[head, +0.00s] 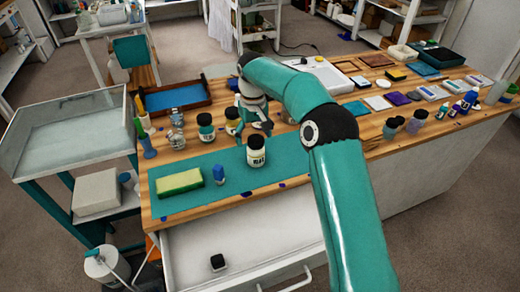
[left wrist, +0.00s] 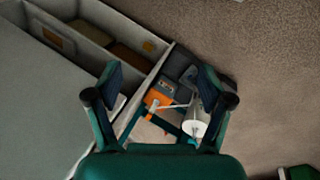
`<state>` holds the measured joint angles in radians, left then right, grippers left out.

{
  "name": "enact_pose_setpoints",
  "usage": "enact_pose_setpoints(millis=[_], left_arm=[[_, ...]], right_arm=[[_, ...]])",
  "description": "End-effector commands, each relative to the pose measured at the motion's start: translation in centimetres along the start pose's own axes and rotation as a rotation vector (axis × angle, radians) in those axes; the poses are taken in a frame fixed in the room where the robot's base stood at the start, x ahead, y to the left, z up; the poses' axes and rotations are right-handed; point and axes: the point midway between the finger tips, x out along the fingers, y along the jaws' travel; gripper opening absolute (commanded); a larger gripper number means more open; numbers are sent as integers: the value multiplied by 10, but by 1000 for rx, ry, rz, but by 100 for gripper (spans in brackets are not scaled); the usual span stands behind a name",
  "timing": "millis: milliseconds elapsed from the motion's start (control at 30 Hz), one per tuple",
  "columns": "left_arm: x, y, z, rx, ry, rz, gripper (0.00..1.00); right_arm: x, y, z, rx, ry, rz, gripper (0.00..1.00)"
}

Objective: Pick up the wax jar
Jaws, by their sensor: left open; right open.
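A white jar with a dark lid and dark lettering (head: 257,153) stands upright near the front of the teal mat (head: 215,206); its label is too small to read surely, but it may be the wax jar. My right gripper (head: 256,127) is open and points down just behind this jar; I cannot tell whether they touch. Two more jars, one with a teal label (head: 206,129) and one yellowish (head: 233,121), stand left of the gripper. My left gripper (left wrist: 160,78) is open and empty in the left wrist view, and is not seen in the head view.
A blue-lined tray (head: 175,96) lies behind. My right arm covers the bench's middle.

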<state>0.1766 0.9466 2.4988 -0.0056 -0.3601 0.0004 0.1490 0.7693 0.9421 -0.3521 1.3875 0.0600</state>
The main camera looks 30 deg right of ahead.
Motion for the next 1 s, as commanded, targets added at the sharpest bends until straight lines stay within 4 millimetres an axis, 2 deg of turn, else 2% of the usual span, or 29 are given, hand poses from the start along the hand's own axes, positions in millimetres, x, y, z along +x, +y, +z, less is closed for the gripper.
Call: enact_pose_setpoints(millis=[300,600,1000], left_arm=[[-4,2,0,0,0,0,80],[-4,2,0,0,0,0,80],[-4,2,0,0,0,0,80]], right_arm=[[40,6,6,1,-2,0,86],[46,6,6,1,0,0,86],[46,6,6,2,0,0,20]])
